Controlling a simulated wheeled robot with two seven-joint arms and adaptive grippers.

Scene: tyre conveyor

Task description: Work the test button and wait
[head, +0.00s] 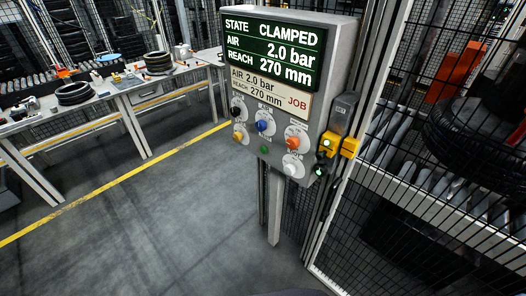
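A grey control box (338,52) stands on a post in the middle of the head view. Its screen (272,53) reads STATE CLAMPED, AIR 2.0 bar, REACH 270 mm. A job card (268,89) below reads AIR 2.0 bar, REACH 270 mm. Under it are a black control (237,112), a yellow one (238,136), a blue one (263,126), an orange one (294,141), a white one (291,170) and a small green one (264,149). Their labels are too small to read, so I cannot tell which is the test button. Neither gripper is in view.
A mesh fence gate (375,190) with a yellow latch unit (349,147) stands right of the box. Behind it a tyre (465,125) sits on a roller conveyor. Workbenches (130,88) with tyres stand at left. The floor (150,220) in front is clear.

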